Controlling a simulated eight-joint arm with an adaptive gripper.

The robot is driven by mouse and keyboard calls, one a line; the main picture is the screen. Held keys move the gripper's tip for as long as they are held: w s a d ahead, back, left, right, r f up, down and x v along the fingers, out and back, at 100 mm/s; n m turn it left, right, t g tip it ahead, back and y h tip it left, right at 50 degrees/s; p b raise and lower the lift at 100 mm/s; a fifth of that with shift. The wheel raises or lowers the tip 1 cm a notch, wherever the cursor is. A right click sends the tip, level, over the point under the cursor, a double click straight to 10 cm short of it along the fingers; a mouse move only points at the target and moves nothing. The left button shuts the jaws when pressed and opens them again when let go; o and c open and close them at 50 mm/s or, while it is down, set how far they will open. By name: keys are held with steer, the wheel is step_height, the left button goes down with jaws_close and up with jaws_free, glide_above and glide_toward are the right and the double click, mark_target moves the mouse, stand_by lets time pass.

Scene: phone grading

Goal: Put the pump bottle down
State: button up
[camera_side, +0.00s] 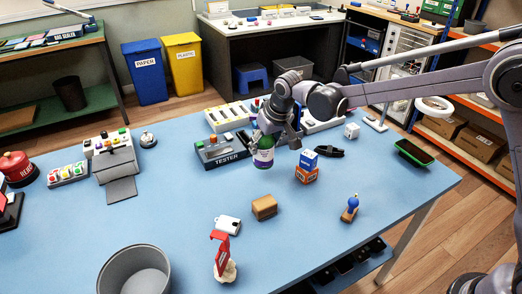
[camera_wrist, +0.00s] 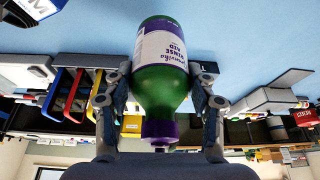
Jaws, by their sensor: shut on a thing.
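The pump bottle (camera_side: 263,157) is green with a purple top and a white label. In the wrist view the bottle (camera_wrist: 161,88) sits between both fingers, its purple neck toward my palm and its label reading "RINSE AID". My gripper (camera_side: 268,134) comes down from above and is shut around the bottle's upper part. In the side view the bottle looks nearly upright, base down, just right of the tester. I cannot tell whether its base touches the blue table (camera_side: 180,200). The bottle's top is hidden by my gripper in the side view.
The tester (camera_side: 221,151) stands close left of the bottle. Orange and blue boxes (camera_side: 307,167) are stacked to its right, with a black object (camera_side: 328,151) behind them. A brown block (camera_side: 264,207) lies nearer the front. Bare table lies between the bottle and that block.

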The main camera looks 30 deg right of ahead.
mark_target(265, 158)
steer(key=shift+f, duration=2.85)
steer(key=shift+f, duration=0.15)
steer(key=o, duration=1.4)
